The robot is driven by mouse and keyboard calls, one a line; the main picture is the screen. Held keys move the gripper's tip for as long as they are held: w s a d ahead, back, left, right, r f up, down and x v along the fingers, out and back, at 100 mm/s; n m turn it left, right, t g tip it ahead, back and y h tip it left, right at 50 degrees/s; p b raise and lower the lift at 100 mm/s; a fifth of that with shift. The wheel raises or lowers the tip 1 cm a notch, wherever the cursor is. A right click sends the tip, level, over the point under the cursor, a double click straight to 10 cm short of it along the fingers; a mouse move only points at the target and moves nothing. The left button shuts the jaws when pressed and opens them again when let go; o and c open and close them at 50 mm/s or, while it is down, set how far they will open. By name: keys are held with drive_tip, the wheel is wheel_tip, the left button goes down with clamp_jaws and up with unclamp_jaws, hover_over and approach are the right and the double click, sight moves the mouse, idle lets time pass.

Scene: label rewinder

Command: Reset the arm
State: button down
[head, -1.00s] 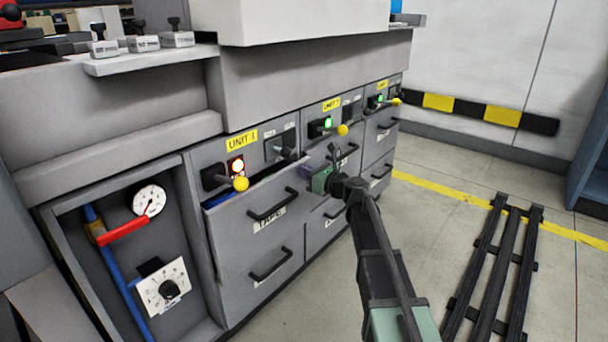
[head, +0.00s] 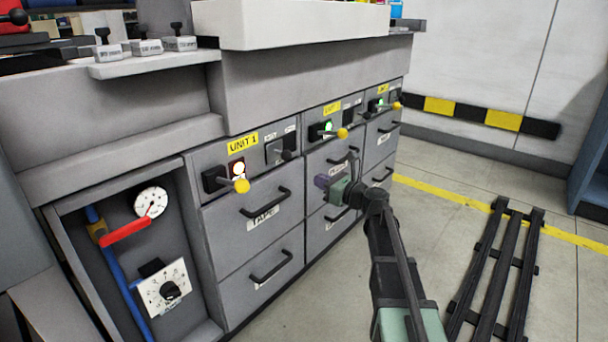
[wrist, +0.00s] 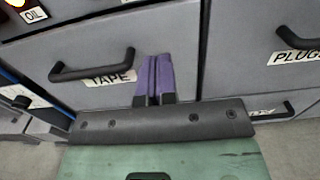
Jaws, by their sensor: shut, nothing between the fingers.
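My gripper (head: 322,181) is in front of the machine's drawer bank at the middle of the head view. Its two purple fingers (wrist: 153,75) are together with nothing between them in the wrist view. The arm reaches up to it from the lower right. The TAPE drawer (head: 228,219) under UNIT 1 looks flush with its frame; its front also shows in the wrist view (wrist: 110,45). The fingers overlap the drawer front in the wrist view, but I cannot tell whether they touch it.
Yellow-knobbed levers (head: 241,186) stick out above the drawers, and black handles (head: 270,265) project from the fronts. UNIT 1's lamp glows red-white; the other lamps are green. An open bay with a gauge (head: 150,202) is at left. Black rails (head: 490,270) lie on the floor at right.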

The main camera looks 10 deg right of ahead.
drive_tip(key=v, duration=0.5)
drive_tip(key=s+a+f+n+g+h+p, duration=0.4)
drive_tip(key=s+f+n+g, duration=0.5)
drive_tip(key=n, duration=0.8)
drive_tip(key=s+a+r+n+g+h+p, duration=0.25)
drive_tip(key=s+n+p, duration=0.2)
drive_tip(key=s, duration=0.35)
drive_tip(key=s+a+r+n+g+h+p, duration=0.1)
drive_tip(key=s+a+n+g+h+p, duration=0.2)
drive_tip(key=s+n, duration=0.45)
wheel_tip(320, 180, up, 39)
drive_tip(key=s+a+h+p, duration=0.1)
drive_tip(key=p, duration=3.8)
drive_tip(key=shift+a, duration=0.2)
